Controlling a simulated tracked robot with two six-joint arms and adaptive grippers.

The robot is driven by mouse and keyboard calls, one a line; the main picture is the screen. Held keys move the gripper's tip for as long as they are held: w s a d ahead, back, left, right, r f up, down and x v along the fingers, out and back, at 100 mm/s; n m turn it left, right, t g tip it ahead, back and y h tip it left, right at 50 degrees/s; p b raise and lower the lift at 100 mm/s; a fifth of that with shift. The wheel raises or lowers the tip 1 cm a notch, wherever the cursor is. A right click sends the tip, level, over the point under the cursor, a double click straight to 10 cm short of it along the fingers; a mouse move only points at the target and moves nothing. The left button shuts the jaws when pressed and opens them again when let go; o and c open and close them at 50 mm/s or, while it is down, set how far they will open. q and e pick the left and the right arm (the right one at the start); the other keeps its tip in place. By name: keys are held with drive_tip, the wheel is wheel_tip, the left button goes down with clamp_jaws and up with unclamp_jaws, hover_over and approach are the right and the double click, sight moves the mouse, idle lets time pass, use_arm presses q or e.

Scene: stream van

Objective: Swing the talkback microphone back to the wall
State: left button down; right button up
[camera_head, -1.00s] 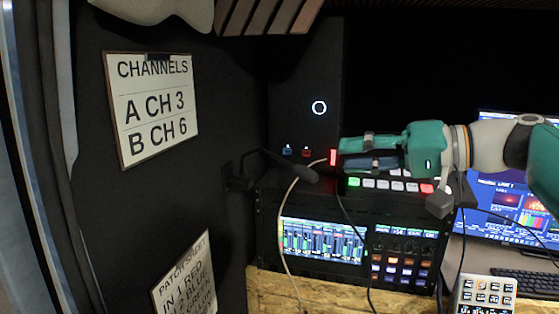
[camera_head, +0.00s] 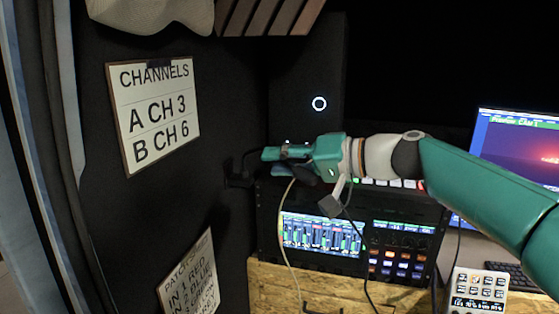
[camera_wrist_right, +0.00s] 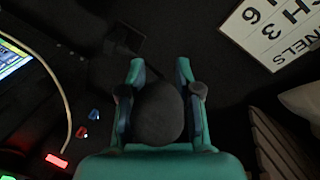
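The talkback microphone is a dark boom with a grey foam head; its boom (camera_head: 250,156) runs from a black mount (camera_head: 238,178) on the left wall. In the head view my right gripper (camera_head: 268,162) covers most of it. In the right wrist view the round foam head (camera_wrist_right: 160,112) sits between the two teal fingers of my right gripper (camera_wrist_right: 160,70). The fingers are spread around the foam, and I see no clear squeeze on it. My left gripper is not in view.
Below the gripper stands a rack with a lit mixer screen (camera_head: 320,236) and buttons, on a chipboard desk (camera_head: 265,285). A pale cable (camera_head: 285,240) hangs in front. The wall carries a channels sign (camera_head: 155,112). A monitor (camera_head: 520,150) is at right.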

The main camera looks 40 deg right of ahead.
clamp_jaws()
